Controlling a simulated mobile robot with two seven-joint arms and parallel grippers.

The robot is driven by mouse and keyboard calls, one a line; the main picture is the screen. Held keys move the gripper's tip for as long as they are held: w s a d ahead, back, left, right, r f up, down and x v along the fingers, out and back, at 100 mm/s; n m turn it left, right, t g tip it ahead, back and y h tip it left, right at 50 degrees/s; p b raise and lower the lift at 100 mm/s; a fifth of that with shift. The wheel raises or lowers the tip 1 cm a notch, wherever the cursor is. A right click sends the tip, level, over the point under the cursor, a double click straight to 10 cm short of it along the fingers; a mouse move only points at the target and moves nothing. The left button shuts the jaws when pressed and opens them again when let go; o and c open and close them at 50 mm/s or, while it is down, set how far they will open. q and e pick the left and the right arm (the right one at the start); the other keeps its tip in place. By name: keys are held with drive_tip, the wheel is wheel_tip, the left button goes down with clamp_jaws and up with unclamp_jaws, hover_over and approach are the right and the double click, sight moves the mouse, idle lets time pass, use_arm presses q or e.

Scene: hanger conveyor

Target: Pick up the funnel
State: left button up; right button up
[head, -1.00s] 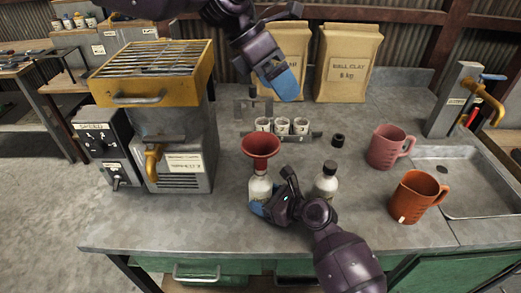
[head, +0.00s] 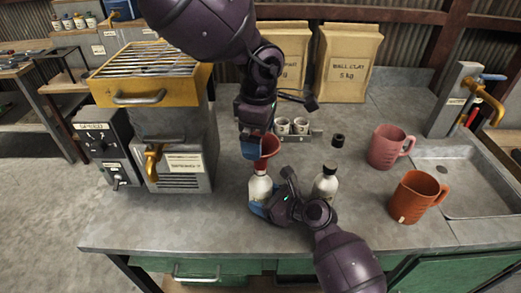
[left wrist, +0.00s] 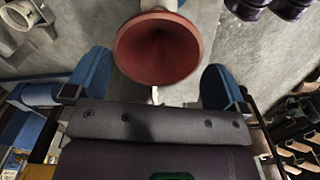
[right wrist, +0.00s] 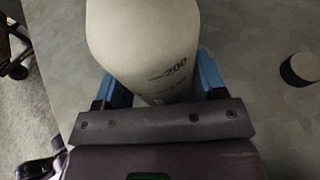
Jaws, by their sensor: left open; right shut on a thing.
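The red funnel (head: 268,150) sits on top of a white bottle (head: 260,187) near the front of the counter. My left gripper (head: 250,148) is above and around the funnel from behind. In the left wrist view the funnel (left wrist: 158,52) lies between the two blue fingers (left wrist: 158,85), which are open with a gap on each side. My right gripper (head: 264,208) is shut on the white bottle, which also shows in the right wrist view (right wrist: 145,45) with the mark 200. The left hand hides part of the funnel in the head view.
A second bottle with a dark cap (head: 325,184) stands right of the held bottle. A pink mug (head: 388,146) and an orange mug (head: 415,197) stand further right, by the sink (head: 460,180). Small cups (head: 291,126) and a black cap (head: 338,140) are behind. A yellow-topped machine (head: 180,125) stands left.

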use_arm(q)
drive_tip(key=shift+d+f, duration=0.15)
drive_tip(key=shift+f, duration=2.55)
drive_tip(key=c, duration=0.6)
drive_tip(key=shift+o, duration=0.2)
drive_tip(key=shift+r, duration=0.1)
wheel_tip(320, 180, up, 10)
drive_tip(key=shift+f, duration=0.1)
use_arm(e)
drive_tip(key=o, duration=0.8)
